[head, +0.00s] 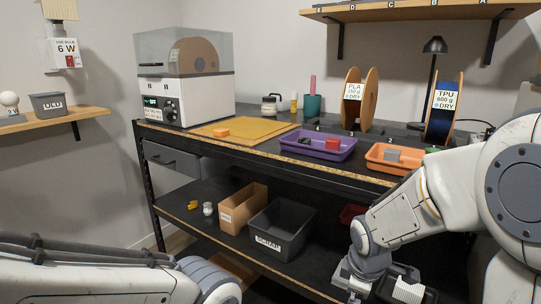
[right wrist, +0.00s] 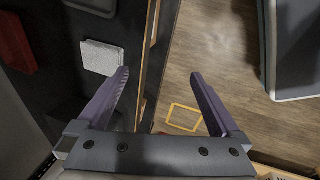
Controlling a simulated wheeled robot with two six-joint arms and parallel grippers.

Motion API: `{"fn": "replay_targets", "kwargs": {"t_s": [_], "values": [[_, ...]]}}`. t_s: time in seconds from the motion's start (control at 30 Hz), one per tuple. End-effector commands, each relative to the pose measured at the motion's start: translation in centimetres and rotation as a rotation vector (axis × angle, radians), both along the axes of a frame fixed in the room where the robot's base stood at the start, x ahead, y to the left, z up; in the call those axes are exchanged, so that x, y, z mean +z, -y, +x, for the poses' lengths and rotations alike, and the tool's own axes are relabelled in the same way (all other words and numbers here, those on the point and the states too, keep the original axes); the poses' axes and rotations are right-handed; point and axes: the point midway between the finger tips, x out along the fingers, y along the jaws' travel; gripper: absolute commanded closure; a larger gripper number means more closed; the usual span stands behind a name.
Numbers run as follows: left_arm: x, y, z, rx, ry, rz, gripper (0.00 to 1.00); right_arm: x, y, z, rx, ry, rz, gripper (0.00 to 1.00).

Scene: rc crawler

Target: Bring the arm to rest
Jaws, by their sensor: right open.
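My right arm (head: 405,215) comes in from the right in the head view and hangs bent down in front of the workbench. Its gripper end is low at the bottom edge there, and the fingertips are hard to make out. In the right wrist view my right gripper (right wrist: 162,78) is open, its two purple fingers wide apart with nothing between them. Beyond the fingers are a dark shelf edge and the wooden floor. My left arm (head: 100,275) lies low across the bottom left of the head view; its gripper is not seen.
The workbench carries a purple tray (head: 300,149), an orange tray (head: 375,164), a yellow mat (head: 270,126) and filament spools. A black scrap bin (head: 283,240) and a cardboard box (head: 226,216) stand on the lower shelf. Floor (right wrist: 210,40) shows beside the shelf in the wrist view.

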Motion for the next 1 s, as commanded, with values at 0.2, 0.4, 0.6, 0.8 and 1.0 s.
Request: {"fn": "replay_targets", "kwargs": {"t_s": [0.2,0.4,0.6,0.8,1.0], "values": [[0.0,0.0,0.0,0.000,0.000,0.000,1.00,-1.0,-0.1,-3.8,-0.517,0.013,0.170,0.00],[0.0,0.0,0.0,0.000,0.000,0.000,1.00,-1.7,-0.2,-6.1,-0.856,0.016,0.272,0.00],[0.0,0.0,0.0,0.000,0.000,0.000,1.00,-1.4,-2.3,-8.0,-0.986,-0.006,0.321,0.00],[0.0,0.0,0.0,0.000,0.000,0.000,1.00,0.1,-6.5,-10.5,-0.839,-0.073,0.301,0.00],[0.0,0.0,0.0,0.000,0.000,0.000,1.00,1.5,-10.2,-13.9,-0.686,-0.142,0.276,0.00]]}}
